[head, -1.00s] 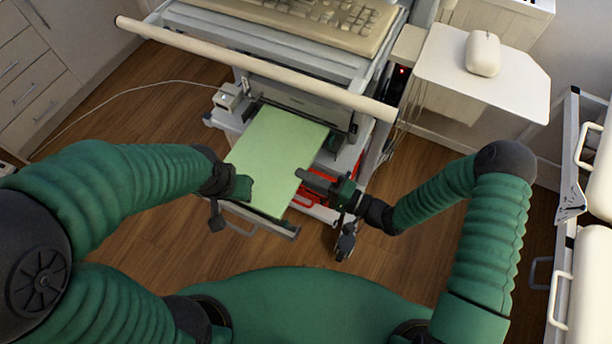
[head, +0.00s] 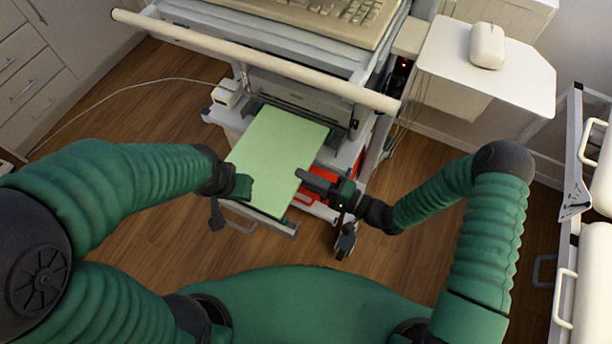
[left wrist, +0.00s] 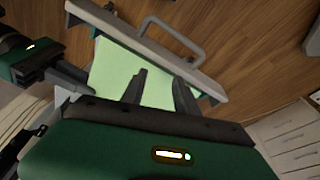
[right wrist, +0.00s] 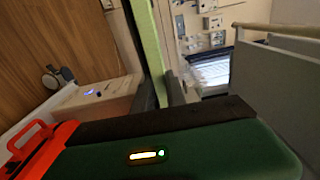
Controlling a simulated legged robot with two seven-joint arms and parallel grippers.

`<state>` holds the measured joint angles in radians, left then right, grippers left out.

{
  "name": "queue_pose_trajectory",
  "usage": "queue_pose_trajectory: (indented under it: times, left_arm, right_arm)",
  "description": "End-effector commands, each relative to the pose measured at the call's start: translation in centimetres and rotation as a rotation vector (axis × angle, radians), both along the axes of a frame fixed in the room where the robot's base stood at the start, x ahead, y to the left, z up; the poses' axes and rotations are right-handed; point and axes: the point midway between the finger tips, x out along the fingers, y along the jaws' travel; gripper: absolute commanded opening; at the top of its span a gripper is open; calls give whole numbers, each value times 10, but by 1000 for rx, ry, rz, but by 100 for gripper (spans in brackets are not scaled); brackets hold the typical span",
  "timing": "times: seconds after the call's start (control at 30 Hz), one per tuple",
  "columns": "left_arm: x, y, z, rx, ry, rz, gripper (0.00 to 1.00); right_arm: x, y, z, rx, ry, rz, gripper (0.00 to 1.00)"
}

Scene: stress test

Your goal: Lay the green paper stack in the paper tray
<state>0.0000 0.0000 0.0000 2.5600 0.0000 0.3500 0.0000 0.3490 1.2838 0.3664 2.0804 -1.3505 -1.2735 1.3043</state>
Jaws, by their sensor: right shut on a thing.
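The green paper stack (head: 278,150) is a flat pale green slab in the head view, lying over the paper tray (head: 278,226) pulled out of the cart. Whether it rests on the tray floor or is held just above it, I cannot tell. My right gripper (head: 304,179) is shut on the stack's right edge; the right wrist view shows the thin green edge (right wrist: 150,45) between its fingers. My left gripper (head: 243,187) is at the stack's left edge. In the left wrist view its fingers (left wrist: 160,88) stand apart, with green paper (left wrist: 112,68) behind them.
The tray has a grey front wall and a handle (head: 238,220). A cart bar (head: 260,62) crosses above, with a keyboard (head: 330,15) behind it. A side shelf (head: 520,78) holds a white mouse (head: 487,46). A white-handled rack stands at the right. The wooden floor in front is open.

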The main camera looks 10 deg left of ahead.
Motion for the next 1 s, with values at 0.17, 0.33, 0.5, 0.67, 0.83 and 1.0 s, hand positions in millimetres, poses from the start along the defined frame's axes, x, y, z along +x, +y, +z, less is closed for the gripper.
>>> queue_pose_trajectory:
  times: [0.17, 0.33, 0.5, 0.67, 0.83, 1.0]
  left_arm:
    - [0, 0, -5, 0, 0, 0, 36]
    - [0, 0, -6, 0, 0, 0, 36]
    - [0, 0, -5, 0, 0, 0, 36]
    - [0, 0, -5, 0, 0, 0, 36]
    - [0, 0, -6, 0, 0, 0, 36]
    - [0, 0, -6, 0, 0, 0, 36]
  right_arm:
    - [0, 1, -5, 6, -5, 1, 0]
    - [0, 1, -5, 6, -5, 1, 0]
    - [0, 1, -5, 6, -5, 1, 22]
    - [0, 1, -6, 3, -2, 1, 42]
    - [0, 0, -7, 2, -1, 0, 42]
    - [0, 0, -9, -3, 2, 0, 42]
